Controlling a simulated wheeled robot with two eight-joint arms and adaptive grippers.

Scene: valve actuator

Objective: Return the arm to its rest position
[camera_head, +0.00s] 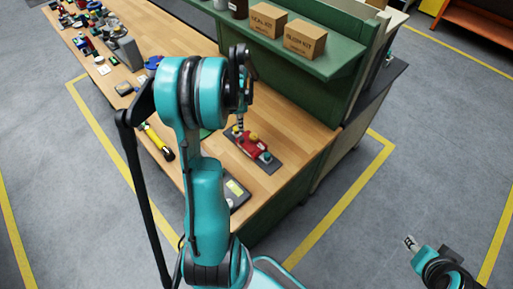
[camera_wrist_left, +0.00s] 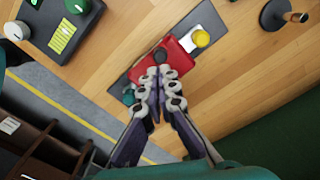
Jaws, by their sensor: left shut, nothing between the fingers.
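The red valve actuator (camera_head: 252,148) sits on a dark plate (camera_head: 270,166) on the wooden bench, with yellow and teal knobs. My left gripper (camera_head: 239,124) is above it, pointing down. In the left wrist view the red actuator (camera_wrist_left: 150,63) shows just beyond the closed fingers (camera_wrist_left: 158,72), which overlap it in the picture. The fingers are together and hold nothing. I cannot tell whether the fingertips touch the actuator. The end of my right arm, with its gripper (camera_head: 410,243), shows at the lower right, away from the bench; its fingers are too small to read.
A green shelf (camera_head: 340,55) with two cardboard boxes (camera_head: 305,39) stands behind the actuator. A yellow-and-black tool (camera_head: 159,142) lies left of my left arm. A dark device (camera_head: 236,190) sits near the front edge. Several small items crowd the far left. The right floor is clear.

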